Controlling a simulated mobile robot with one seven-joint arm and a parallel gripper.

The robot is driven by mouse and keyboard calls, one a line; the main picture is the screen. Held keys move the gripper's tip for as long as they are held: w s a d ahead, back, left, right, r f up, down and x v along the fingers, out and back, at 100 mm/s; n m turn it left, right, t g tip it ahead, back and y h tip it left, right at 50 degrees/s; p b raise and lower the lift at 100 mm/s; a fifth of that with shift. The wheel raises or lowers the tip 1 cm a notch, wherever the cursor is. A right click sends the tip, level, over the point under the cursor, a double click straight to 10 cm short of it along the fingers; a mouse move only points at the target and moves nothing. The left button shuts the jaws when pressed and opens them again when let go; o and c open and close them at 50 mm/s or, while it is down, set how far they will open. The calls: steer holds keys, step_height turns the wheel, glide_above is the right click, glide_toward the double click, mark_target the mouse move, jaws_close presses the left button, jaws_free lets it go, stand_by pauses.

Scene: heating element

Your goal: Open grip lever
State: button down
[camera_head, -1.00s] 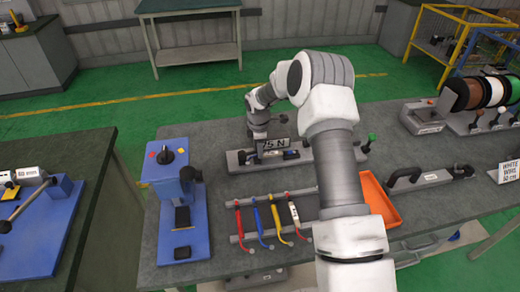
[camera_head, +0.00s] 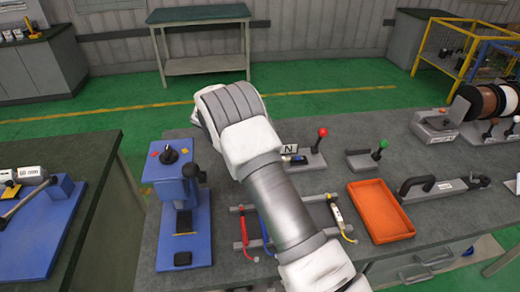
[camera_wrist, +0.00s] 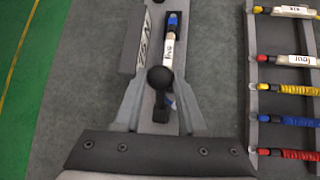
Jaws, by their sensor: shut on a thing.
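The grip lever shows in the wrist view as a black ball knob (camera_wrist: 160,78) over the near end of a narrow grey fixture (camera_wrist: 160,117). My gripper (camera_wrist: 160,100) is shut on the knob, with one finger on each side. A blue-and-white labelled piece (camera_wrist: 168,48) lies along the fixture beyond the knob, beside a "25 N" sign (camera_wrist: 142,40). In the head view my arm hides my gripper and the fixture's left part.
A rack of coloured wires (camera_wrist: 250,100) lies right of the fixture in the wrist view. In the head view, an orange tray (camera_head: 380,210) and a green-knobbed lever (camera_head: 383,144) lie right; a blue press-like station (camera_head: 200,235) stands left.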

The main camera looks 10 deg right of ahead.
steer(key=shift+a+r+h, duration=0.1)
steer(key=shift+a+h, duration=0.1)
steer(key=shift+h, duration=0.2)
steer(key=shift+c, duration=2.4)
jaws_free()
steer(key=v, duration=1.7)
steer(key=shift+a, duration=0.2)
steer(key=shift+s+r, duration=0.1)
steer(key=shift+r, duration=0.05)
steer(key=shift+c, duration=0.2)
